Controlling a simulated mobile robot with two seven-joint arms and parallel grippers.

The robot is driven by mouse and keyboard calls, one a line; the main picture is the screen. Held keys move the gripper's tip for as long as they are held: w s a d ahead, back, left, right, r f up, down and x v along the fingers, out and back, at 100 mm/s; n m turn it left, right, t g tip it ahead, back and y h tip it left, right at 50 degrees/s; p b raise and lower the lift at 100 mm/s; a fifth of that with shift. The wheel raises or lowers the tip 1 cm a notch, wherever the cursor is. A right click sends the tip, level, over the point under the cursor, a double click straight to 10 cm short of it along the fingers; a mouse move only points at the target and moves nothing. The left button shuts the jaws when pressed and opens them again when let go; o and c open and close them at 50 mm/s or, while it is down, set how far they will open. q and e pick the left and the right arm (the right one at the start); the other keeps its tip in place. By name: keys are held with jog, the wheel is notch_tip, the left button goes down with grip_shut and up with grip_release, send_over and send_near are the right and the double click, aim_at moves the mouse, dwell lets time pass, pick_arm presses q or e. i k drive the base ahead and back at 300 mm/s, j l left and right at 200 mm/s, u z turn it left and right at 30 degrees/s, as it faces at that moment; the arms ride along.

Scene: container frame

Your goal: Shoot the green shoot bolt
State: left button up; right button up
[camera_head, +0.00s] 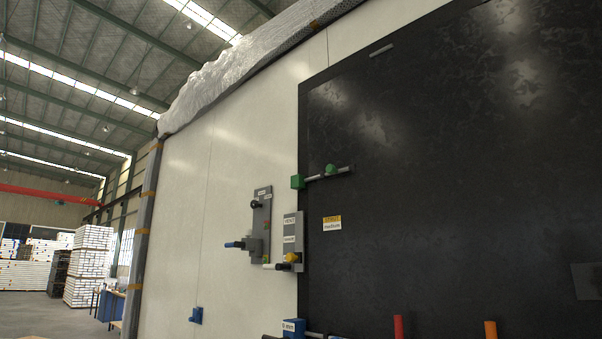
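The green shoot bolt is at the left edge of the large black panel (430,180). It has a grey rod (342,172) lying roughly level across the panel, with a green knob (330,169) on it. A green block (297,182) sits at the rod's left end, where the black panel meets the pale wall. The rod's left end appears to reach the block; whether it enters it I cannot tell. Neither of my grippers is in view.
Left of the panel, the pale wall (200,200) bears a grey plate (260,222) with a blue-tipped handle and a labelled plate (292,235) with a yellow knob. A blue block (293,327), a red rod (398,327) and an orange rod (490,330) show low down.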

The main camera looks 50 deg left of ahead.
aim_at(330, 169)
jog(key=u, duration=1.55)
jog(key=i+j+z, duration=0.2)
jog(key=j, duration=0.2)
jog(key=i+j+z, duration=0.2)
jog(key=j, duration=0.25)
jog(key=j+z, duration=0.15)
jog(key=j, duration=0.25)
